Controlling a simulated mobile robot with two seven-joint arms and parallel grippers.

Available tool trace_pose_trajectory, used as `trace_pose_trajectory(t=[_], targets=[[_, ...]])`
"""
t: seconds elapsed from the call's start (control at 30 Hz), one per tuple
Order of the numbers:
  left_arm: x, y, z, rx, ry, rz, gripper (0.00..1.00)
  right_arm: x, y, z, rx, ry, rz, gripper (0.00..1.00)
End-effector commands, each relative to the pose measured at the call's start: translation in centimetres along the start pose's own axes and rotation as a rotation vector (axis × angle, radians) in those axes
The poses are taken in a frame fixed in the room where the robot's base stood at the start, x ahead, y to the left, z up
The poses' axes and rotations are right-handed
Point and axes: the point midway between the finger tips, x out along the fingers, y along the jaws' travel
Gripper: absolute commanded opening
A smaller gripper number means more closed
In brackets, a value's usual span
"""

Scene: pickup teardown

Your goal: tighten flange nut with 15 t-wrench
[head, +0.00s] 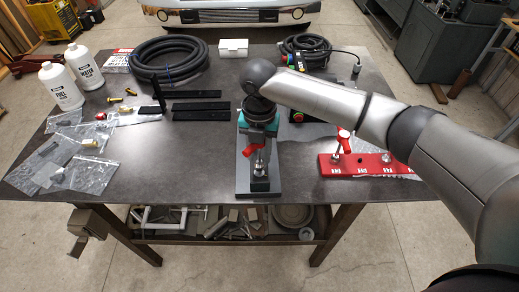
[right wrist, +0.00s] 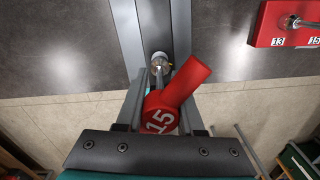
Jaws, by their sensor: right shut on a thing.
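The 15 T-wrench has a red handle marked 15 (right wrist: 160,112), which also shows in the head view (head: 252,152). My right gripper (right wrist: 163,104), teal and grey in the head view (head: 257,146), is shut on this red handle. The wrench's steel shaft points down to a shiny metal fitting (right wrist: 160,63) on a dark grey fixture (head: 258,188). The flange nut itself is hard to make out there, and I cannot tell whether the socket is seated on it. My left gripper is not in view.
A red wrench rack (head: 372,168) with another red-handled T-wrench (head: 343,140) lies to the right. Black bars (head: 197,112), a coiled hose (head: 168,60), white bottles (head: 60,88) and plastic bags (head: 88,175) fill the left and back. The table's front edge is close to the fixture.

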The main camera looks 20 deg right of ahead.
Motion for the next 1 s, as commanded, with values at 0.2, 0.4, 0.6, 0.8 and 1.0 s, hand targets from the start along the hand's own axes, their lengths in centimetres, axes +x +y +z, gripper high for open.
trace_pose_trajectory(t=[0.2, 0.4, 0.6, 0.8, 1.0], targets=[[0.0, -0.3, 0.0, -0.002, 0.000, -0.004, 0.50, 0.0, 0.1, 0.0, -0.001, -0.001, 0.001, 0.00], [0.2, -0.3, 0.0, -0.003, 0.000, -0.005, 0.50, 0.4, 0.0, 0.0, -0.001, 0.000, 0.001, 0.00], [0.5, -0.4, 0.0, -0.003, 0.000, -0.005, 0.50, 1.1, 0.1, 0.0, -0.001, -0.001, 0.001, 0.00], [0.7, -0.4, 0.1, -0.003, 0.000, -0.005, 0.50, 1.7, 0.1, 0.0, -0.001, -0.001, 0.001, 0.00], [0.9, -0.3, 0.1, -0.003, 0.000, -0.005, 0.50, 2.2, 0.0, 0.0, -0.001, 0.000, 0.000, 0.00]])
